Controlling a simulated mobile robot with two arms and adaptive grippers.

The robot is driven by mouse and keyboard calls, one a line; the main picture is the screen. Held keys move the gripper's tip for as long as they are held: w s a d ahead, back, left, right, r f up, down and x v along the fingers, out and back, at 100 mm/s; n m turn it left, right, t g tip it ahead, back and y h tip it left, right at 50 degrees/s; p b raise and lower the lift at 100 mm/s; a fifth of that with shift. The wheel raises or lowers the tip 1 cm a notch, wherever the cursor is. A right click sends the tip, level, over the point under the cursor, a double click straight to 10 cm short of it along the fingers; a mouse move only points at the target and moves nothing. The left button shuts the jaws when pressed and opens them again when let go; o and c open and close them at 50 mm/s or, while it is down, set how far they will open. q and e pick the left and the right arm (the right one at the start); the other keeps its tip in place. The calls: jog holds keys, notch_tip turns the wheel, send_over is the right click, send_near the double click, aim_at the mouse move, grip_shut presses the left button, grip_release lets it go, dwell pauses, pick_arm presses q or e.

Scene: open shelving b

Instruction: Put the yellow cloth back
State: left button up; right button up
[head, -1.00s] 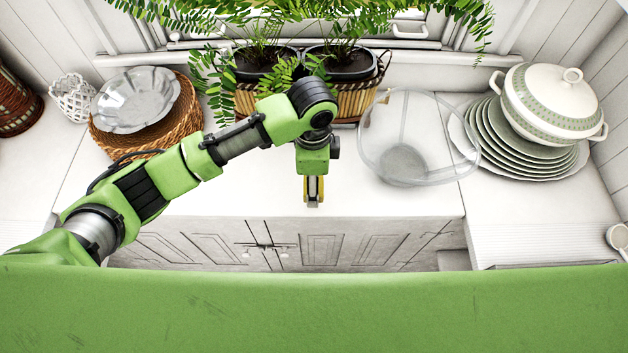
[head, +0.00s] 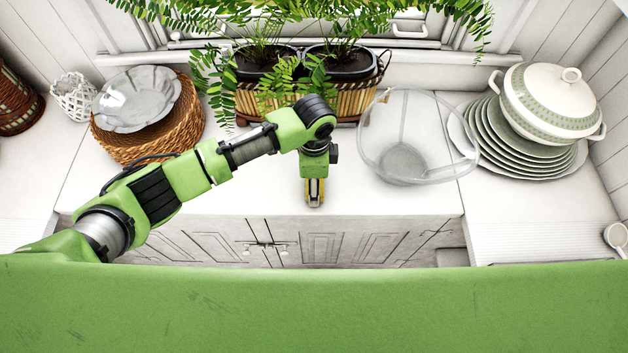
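My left gripper (head: 315,193) points down over the front edge of the white counter (head: 240,195), near the middle of the head view. Thin yellow strips show at its fingers. I cannot tell whether they are part of the gripper or a bit of the yellow cloth. No yellow cloth is clearly seen anywhere else. The picture is too small to tell whether the fingers are open or shut. My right gripper is not in view.
A clear glass bowl (head: 440,170) stands right of the gripper. Stacked plates (head: 525,150) with a lidded tureen (head: 555,100) are at the right. A basket planter (head: 350,103) with ferns stands behind. A wicker basket (head: 180,135) with grey dishes is at the left.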

pick_arm(q)
jog(key=o, duration=1)
jog(key=shift+r, duration=0.2)
notch_tip(320, 180, up, 12)
jog(key=shift+f+b, duration=0.1)
jog(key=shift+b, duration=0.55)
